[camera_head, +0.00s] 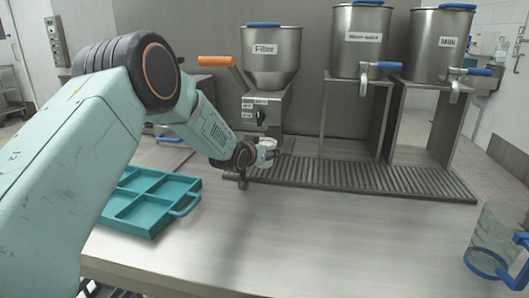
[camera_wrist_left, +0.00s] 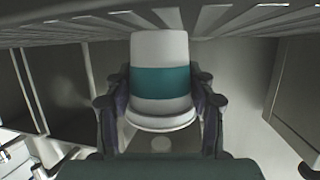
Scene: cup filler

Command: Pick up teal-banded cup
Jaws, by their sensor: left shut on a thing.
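The teal-banded cup (camera_wrist_left: 160,80) is white with a wide teal band and fills the middle of the left wrist view. My left gripper (camera_wrist_left: 160,112) is shut on it, with one finger on each side of the cup. In the head view the left gripper (camera_head: 262,155) is at the left end of the grated drip tray, below the filler. Only a small pale part of the cup (camera_head: 268,143) shows there; the rest is hidden by the gripper. I cannot tell whether the cup touches the grate. My right gripper is not in view.
The filler machine (camera_head: 270,60) with an orange handle stands behind the cup. Warm-water (camera_head: 359,45) and milk (camera_head: 437,48) dispensers stand to its right above the drip tray (camera_head: 400,180). A teal compartment tray (camera_head: 150,203) lies left; a clear blue-handled pitcher (camera_head: 495,240) stands right. The middle counter is clear.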

